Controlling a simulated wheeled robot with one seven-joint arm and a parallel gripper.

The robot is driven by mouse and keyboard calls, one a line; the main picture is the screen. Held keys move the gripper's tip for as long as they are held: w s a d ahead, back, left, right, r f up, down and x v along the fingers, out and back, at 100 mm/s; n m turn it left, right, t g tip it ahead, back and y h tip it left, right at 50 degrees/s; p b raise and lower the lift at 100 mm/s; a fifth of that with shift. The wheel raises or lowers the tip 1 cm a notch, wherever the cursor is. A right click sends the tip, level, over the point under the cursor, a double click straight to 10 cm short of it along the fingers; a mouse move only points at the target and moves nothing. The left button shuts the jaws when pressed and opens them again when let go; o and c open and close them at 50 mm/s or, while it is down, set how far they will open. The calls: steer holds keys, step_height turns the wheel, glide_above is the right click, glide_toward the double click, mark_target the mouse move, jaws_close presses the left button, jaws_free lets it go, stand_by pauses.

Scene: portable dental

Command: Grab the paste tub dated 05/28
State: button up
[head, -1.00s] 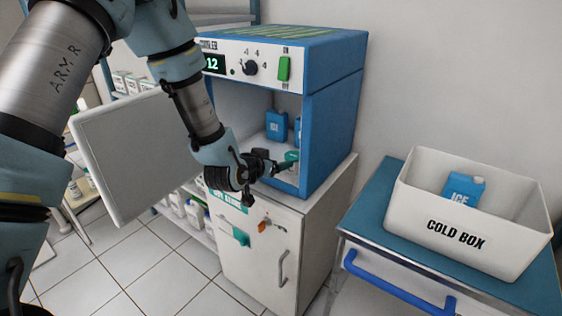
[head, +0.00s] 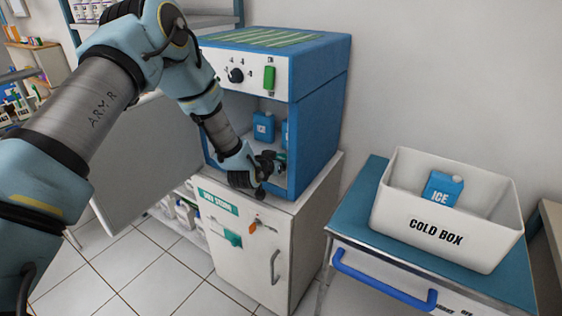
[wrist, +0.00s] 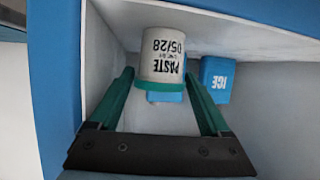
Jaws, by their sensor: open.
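The paste tub (wrist: 161,62) is off-white with a teal lid band. Its label reads PASTE 05/28, upside down in the wrist view. It is inside the blue cooler (head: 318,135). My gripper (wrist: 160,78) is open, its two green fingers on either side of the tub's lid end in the picture. I cannot tell whether they touch it. In the head view my gripper (head: 272,160) reaches into the cooler's lower opening, and I cannot make out the tub there.
Blue ice packs stand in the cooler, one (wrist: 215,78) beside the tub and another partly hidden behind it. The cooler door (head: 135,160) hangs open on the left. A white cold box (head: 445,250) holding an ice pack (head: 442,188) sits on the right cart.

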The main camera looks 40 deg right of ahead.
steer(key=shift+d+f, duration=0.1)
steer(key=shift+d, duration=0.05)
steer(key=c, duration=1)
steer(key=shift+w+b, duration=0.15)
steer(key=shift+b, duration=0.15)
steer(key=shift+c, duration=0.2)
